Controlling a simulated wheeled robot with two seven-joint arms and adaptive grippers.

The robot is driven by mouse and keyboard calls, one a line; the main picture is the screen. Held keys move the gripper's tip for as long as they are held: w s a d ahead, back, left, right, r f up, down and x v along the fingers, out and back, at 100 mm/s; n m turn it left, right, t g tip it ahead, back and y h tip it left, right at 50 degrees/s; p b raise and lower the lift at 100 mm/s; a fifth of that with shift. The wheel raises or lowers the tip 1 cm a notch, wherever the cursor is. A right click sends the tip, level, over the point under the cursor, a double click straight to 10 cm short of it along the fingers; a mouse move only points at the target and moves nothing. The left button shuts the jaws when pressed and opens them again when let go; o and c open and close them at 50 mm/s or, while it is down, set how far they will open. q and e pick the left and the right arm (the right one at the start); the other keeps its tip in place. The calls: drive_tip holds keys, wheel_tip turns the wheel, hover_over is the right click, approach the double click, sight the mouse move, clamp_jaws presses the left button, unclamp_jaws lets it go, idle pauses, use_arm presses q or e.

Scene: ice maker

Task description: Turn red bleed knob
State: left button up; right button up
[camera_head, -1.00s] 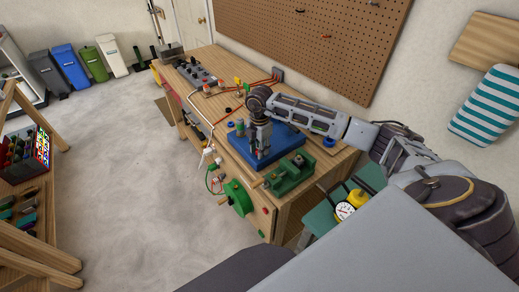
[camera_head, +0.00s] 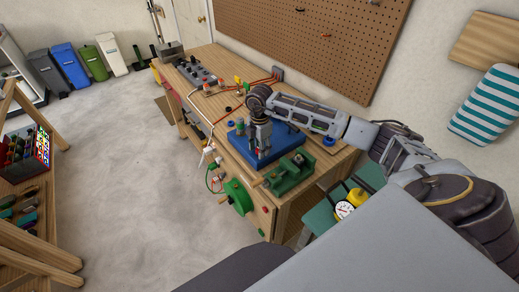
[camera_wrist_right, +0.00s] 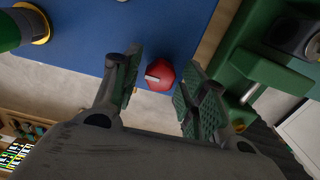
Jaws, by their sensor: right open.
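The red knob (camera_wrist_right: 160,76) shows in the right wrist view at the edge of the blue block (camera_wrist_right: 110,25), with a pale bar across its face. My right gripper (camera_wrist_right: 162,92) is open, with one finger on each side of the knob. A gap shows between the knob and each finger in this view. In the head view my right gripper (camera_head: 261,145) points down over the blue block (camera_head: 278,146) on the workbench, and I cannot make out the knob there. My left gripper is not in view.
A green vise (camera_head: 291,174) stands close beside the block and also shows right of the fingers in the wrist view (camera_wrist_right: 262,72). A green round part (camera_head: 238,196) is on the bench's front. The floor to the left is clear.

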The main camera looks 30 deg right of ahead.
drive_tip(key=shift+r+p, duration=0.4)
drive_tip(key=shift+r, duration=0.2)
drive_tip(key=shift+r+p, duration=0.3)
drive_tip(key=shift+r, duration=0.2)
drive_tip(key=shift+r+p, duration=1.2)
drive_tip(key=shift+r, duration=0.75)
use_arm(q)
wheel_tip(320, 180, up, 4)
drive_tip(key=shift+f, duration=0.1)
